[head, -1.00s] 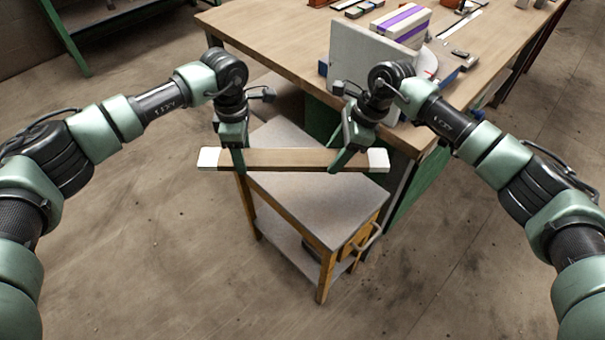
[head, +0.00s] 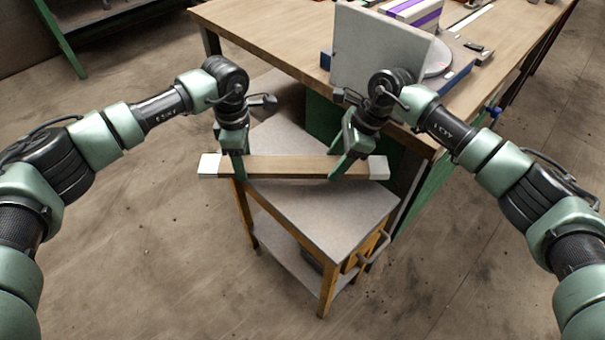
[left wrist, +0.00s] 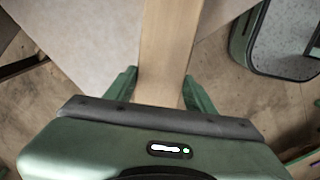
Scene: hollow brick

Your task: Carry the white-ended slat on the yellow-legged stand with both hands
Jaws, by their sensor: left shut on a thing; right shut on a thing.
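The white-ended slat (head: 285,167) is a long brown bar with a white block at each end. It lies level across the picture over the grey top of the yellow-legged stand (head: 320,215); I cannot tell whether it touches the top. My left gripper (head: 239,172) is shut on the slat near its left end. My right gripper (head: 340,170) is shut on it near its right end. In the left wrist view the slat (left wrist: 165,60) runs between the two fingers of my left gripper (left wrist: 163,90).
A large wooden workbench (head: 270,35) stands behind the stand, with a grey upright panel (head: 378,50) near its front edge. The stand has a lower shelf (head: 285,245) and a side handle (head: 375,246). Open floor (head: 150,240) lies left and in front.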

